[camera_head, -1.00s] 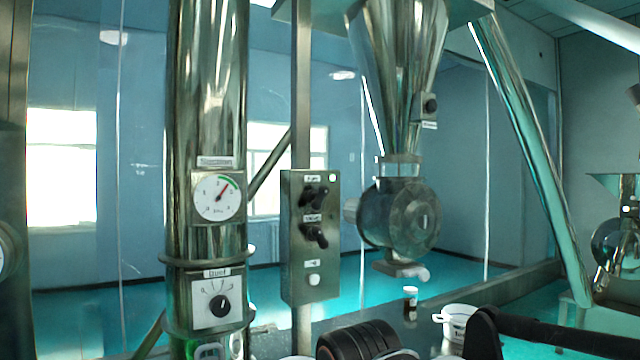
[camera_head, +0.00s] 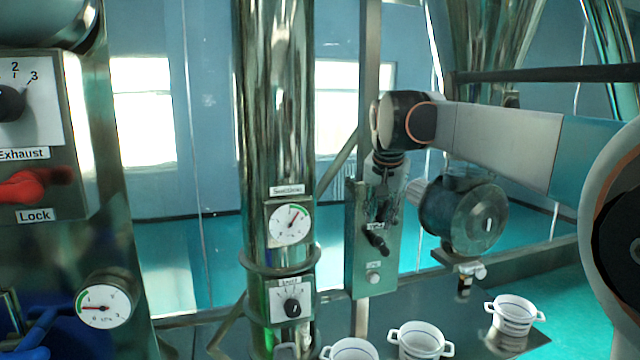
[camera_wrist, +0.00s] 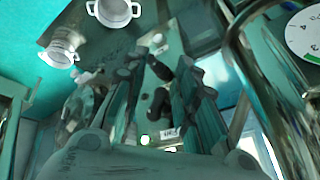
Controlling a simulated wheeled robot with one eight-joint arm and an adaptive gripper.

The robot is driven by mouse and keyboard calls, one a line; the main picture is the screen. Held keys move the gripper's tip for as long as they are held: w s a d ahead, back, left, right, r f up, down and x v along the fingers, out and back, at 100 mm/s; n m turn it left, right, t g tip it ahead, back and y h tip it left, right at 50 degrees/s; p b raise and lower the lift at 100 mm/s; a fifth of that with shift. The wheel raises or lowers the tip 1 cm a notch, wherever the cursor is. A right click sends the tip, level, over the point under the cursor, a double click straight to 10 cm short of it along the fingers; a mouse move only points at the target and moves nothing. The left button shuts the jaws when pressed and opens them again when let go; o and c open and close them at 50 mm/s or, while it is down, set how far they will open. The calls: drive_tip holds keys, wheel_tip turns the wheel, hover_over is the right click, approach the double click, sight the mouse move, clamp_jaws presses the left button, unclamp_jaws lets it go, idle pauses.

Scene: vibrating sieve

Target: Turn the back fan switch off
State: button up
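A grey control box (camera_head: 362,275) hangs on a post in the middle of the head view. Its lower black rotary switch (camera_head: 377,240) and white button (camera_head: 373,278) show; the upper switch is hidden behind my gripper (camera_head: 384,203). Its labels are too small to read surely, so I cannot tell which switch is the back fan. In the wrist view, my gripper (camera_wrist: 158,68) is open, with one finger on each side of the box face. I cannot tell whether the fingers touch a switch.
A steel column (camera_head: 270,130) with a gauge (camera_head: 289,223) and a dial (camera_head: 292,307) stands left of the box. A round motor housing (camera_head: 465,215) is close on the right. White pots (camera_head: 420,340) stand below. An exhaust panel (camera_head: 40,150) with a red lock handle is at far left.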

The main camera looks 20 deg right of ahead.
sight(385, 207)
drive_tip(key=w+d+r+m+p, duration=0.3)
drive_tip(key=w+d+r+p, duration=0.2)
drive_tip(key=w+r+p, duration=0.2)
drive_tip(key=x, duration=0.4)
drive_tip(key=p+x, duration=0.1)
drive_tip(key=x, duration=0.9)
drive_tip(key=shift+w+d+r+p, duration=0.25)
drive_tip(key=shift+w+d+p, duration=0.1)
drive_tip(key=shift+d, duration=0.05)
clamp_jaws()
